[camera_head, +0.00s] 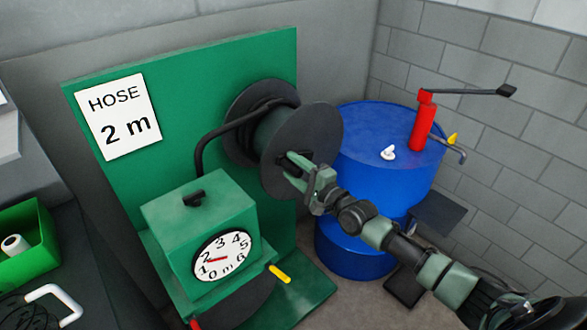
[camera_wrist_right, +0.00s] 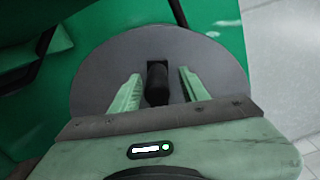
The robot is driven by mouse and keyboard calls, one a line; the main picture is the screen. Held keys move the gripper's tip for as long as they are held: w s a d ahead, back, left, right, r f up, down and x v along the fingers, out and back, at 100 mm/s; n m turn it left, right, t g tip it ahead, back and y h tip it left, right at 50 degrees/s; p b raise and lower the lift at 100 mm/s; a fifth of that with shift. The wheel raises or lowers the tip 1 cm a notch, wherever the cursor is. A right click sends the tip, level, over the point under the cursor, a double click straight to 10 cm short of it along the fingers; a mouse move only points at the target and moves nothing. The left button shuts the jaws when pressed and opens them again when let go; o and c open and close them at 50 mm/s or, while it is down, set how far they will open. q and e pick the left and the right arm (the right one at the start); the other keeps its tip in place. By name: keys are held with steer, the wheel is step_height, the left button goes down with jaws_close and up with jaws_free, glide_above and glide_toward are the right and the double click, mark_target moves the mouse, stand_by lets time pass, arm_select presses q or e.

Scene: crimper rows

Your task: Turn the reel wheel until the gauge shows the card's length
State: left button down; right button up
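The hose reel wheel (camera_head: 322,125) is a dark grey disc on a green drum, mounted on the green board. Its black handle (camera_wrist_right: 157,82) stands out from the wheel face in the right wrist view. My right gripper (camera_head: 298,175) is at the lower part of the wheel. In the wrist view its fingers (camera_wrist_right: 160,85) are apart on either side of the handle, with gaps visible. The card (camera_head: 118,116) reads "HOSE 2 m". The round white gauge (camera_head: 226,256) has a red needle pointing left, near the 2; its exact reading is too small to tell. My left gripper is not in view.
A black hose (camera_head: 205,145) runs from the reel to the green gauge box (camera_head: 190,225). A blue drum (camera_head: 365,145) with a red pump (camera_head: 423,122) stands right of the reel. A green bin (camera_head: 25,265) is at left.

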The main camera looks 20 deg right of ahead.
steer(key=shift+s+d+f, duration=0.1)
steer(key=shift+s+f, duration=0.1)
steer(key=shift+s, duration=0.35)
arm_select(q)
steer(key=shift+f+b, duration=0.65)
arm_select(e)
steer(key=v, duration=0.6)
steer(key=shift+s+d+r, duration=0.15)
steer(key=shift+s, duration=0.2)
stand_by(0.4)
